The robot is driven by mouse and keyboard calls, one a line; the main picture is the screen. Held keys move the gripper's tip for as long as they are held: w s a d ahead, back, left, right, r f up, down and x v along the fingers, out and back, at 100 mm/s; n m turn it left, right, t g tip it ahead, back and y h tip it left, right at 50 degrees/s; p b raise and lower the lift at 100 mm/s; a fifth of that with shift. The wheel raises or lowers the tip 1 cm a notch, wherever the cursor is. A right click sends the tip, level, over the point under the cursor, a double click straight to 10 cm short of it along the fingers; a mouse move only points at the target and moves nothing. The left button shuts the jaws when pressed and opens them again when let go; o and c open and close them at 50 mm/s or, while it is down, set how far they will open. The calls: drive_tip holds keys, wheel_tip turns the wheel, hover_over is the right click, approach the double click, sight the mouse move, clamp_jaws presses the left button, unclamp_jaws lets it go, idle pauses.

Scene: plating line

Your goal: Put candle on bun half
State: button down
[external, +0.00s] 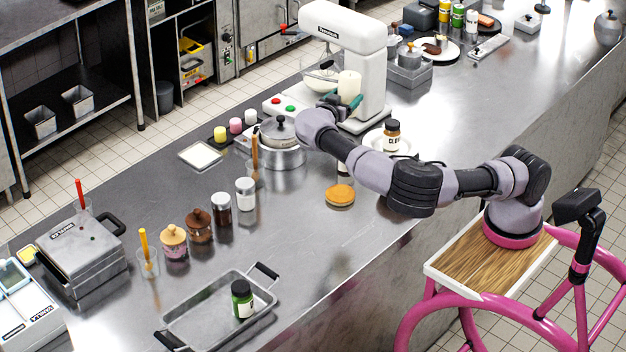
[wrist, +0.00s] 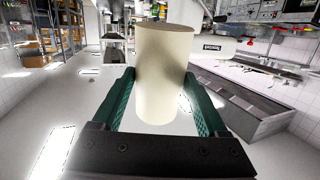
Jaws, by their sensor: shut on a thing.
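A cream cylindrical candle (external: 349,88) is held upright in my gripper (external: 345,103), in front of the white stand mixer. In the wrist view the candle (wrist: 163,75) stands between the two green fingers of my gripper (wrist: 163,100), which are shut on it. The bun half (external: 340,195) is a round orange-brown piece lying on the steel counter, below my arm in the external view. My gripper and candle are apart from it, farther back and higher. The bun half does not show in the wrist view.
The stand mixer (external: 345,45) is close behind the candle. A lidded pot (external: 278,140) stands left of my gripper. Several jars stand left of the bun half, and a tray (external: 205,318) lies in front.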

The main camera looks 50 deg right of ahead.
drive_tip(key=shift+n+t, duration=0.4)
drive_tip(key=shift+t, duration=0.2)
drive_tip(key=a+r, duration=0.2)
drive_tip(key=s+a+r, duration=0.1)
drive_tip(key=r, duration=0.1)
drive_tip(key=shift+s+a, duration=0.15)
drive_tip(key=shift+a, duration=0.25)
drive_tip(key=h, duration=0.1)
hover_over(338, 195)
wheel_tip(338, 195, down, 24)
wheel_tip(338, 195, down, 4)
drive_tip(key=shift+f, duration=0.1)
drive_tip(key=shift+f, duration=0.3)
